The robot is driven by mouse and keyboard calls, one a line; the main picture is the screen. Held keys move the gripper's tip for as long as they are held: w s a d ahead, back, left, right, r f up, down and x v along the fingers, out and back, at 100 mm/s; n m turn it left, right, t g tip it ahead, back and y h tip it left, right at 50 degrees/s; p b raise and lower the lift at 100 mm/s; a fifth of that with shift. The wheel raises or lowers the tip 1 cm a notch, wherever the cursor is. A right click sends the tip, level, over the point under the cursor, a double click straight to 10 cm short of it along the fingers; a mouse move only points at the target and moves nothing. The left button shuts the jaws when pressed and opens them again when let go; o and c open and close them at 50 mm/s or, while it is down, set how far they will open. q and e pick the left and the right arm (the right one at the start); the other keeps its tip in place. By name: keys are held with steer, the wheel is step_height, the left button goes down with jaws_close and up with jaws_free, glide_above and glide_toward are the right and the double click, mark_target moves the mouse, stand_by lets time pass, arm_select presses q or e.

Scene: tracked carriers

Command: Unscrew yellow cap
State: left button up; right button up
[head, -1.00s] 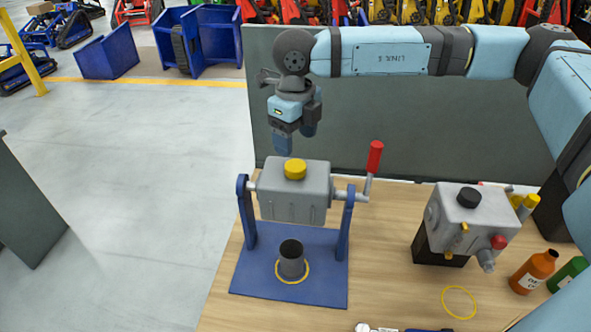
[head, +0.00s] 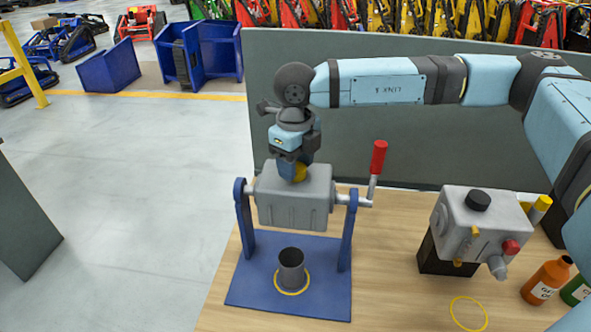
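The yellow cap (head: 300,173) sits on top of a grey box-shaped housing (head: 293,203), held between two blue uprights. My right gripper (head: 294,168) points straight down at the cap, with its blue fingers at cap height. One finger covers the cap's left part; the far finger is mostly hidden. I cannot tell whether the fingers press on the cap or stand apart from it. My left gripper is not in view.
A red-handled crank (head: 378,158) rises right of the housing. A dark open cup (head: 291,268) stands on the blue base (head: 250,291). A grey unit (head: 468,228) with a black cap and bottles (head: 546,280) stand at right. A dark panel (head: 420,150) is behind.

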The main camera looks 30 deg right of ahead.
steer(key=n, duration=0.1)
steer(key=n+b, duration=0.1)
steer(key=shift+f+n+b, duration=0.25)
steer(key=shift+n+b, duration=0.05)
steer(key=shift+n, duration=0.1)
steer(key=n+b, duration=0.2)
steer(key=n, duration=0.2)
steer(key=shift+n, duration=0.8)
steer(key=shift+r+n+b, duration=0.25)
steer(key=shift+n+b, duration=0.05)
steer(key=shift+n, duration=0.4)
